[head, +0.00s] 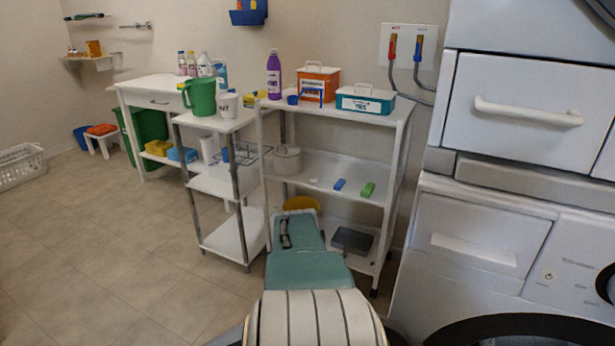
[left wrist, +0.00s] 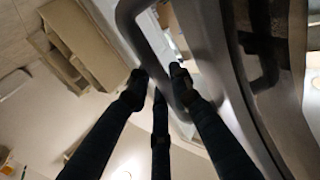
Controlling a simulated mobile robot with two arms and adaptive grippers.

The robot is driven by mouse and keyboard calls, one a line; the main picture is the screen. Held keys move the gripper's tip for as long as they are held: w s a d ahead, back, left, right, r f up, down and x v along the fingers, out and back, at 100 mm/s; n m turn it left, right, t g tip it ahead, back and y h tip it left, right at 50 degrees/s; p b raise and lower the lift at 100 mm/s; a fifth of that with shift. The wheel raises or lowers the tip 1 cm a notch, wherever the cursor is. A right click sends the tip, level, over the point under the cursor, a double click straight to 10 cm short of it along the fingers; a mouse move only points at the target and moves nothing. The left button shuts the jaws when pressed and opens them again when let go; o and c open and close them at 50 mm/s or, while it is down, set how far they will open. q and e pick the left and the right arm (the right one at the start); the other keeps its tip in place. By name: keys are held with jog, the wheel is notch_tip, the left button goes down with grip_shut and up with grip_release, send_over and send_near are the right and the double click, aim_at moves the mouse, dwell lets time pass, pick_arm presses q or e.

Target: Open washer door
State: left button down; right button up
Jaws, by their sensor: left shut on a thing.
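The white washer (head: 470,215) stands at the right in the head view. Only the dark top arc of its round door (head: 520,326) shows at the bottom edge, so I cannot tell there how far it is open. In the left wrist view the grey door rim (left wrist: 218,70) curves down the picture. My left gripper (left wrist: 157,80) has its dark fingers closed on a grey, handle-like loop of the door, at the rim's left side. The exact contact is partly hidden by the fingers. Neither gripper shows in the head view.
A white drawer unit (head: 530,105) sits above the washer. A white shelf cart (head: 335,165) with an orange box (head: 318,84) and a teal box (head: 365,99) stands left of the washer. The tiled floor (head: 90,240) at the left is clear.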

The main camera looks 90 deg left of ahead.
pick_arm(q)
jog(key=shift+w+f, duration=0.1)
jog(key=shift+f, duration=0.05)
jog(key=c, duration=1.5)
grip_release()
jog(key=shift+c, duration=0.2)
jog(key=v, duration=1.2)
